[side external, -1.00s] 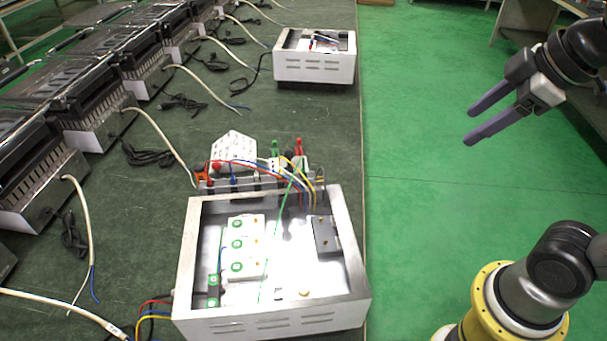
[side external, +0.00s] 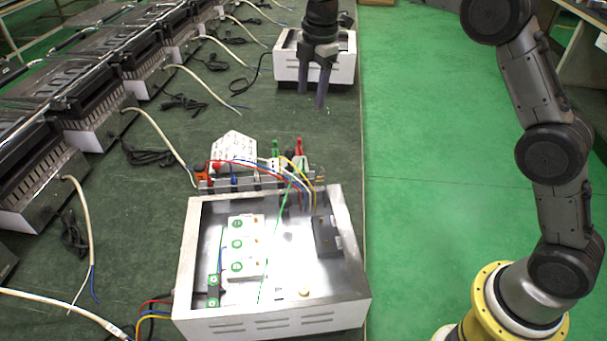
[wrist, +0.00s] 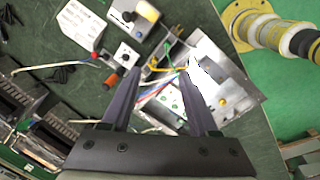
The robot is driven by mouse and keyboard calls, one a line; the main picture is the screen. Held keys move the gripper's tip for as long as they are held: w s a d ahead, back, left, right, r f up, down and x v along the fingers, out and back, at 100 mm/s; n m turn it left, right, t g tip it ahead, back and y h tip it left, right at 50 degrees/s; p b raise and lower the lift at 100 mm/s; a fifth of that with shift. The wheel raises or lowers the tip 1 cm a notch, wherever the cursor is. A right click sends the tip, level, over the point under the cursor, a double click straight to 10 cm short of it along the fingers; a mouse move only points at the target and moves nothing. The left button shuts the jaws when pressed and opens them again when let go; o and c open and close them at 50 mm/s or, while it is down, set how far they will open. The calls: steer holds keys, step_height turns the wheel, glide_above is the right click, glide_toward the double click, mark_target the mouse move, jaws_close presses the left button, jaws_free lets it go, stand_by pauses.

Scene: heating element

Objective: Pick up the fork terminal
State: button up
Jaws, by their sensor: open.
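My gripper (side external: 311,98) is open and empty. It points down above the bench, in front of the far white box and well above the surface. The wrist view shows its two fingers (wrist: 160,70) apart, with wires and the open metal box below and beyond. Red, blue, yellow and green wires (side external: 290,178) run from the terminal row (side external: 255,186) at the back of the open metal box (side external: 270,322). Their ends are too small for me to tell which is the fork terminal. In the wrist view the fingers partly cover the box and wires.
A white card (side external: 234,147) stands behind the terminal row. Green and red plugs (side external: 298,147) stick up beside it. Another white box (side external: 335,70) is farther back. Black and grey units (side external: 90,120) with cables line the left side. Bench between the boxes is fairly clear.

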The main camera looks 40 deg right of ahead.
steer(key=g, duration=0.2)
glide_above(303, 170)
steer(key=f, duration=1.6)
steer(key=shift+w+d, duration=0.15)
steer(key=shift+d, duration=0.1)
steer(key=shift+a+f, duration=0.15)
steer(key=shift+f, duration=3.1)
steer(key=shift+c, duration=0.2)
jaws_close()
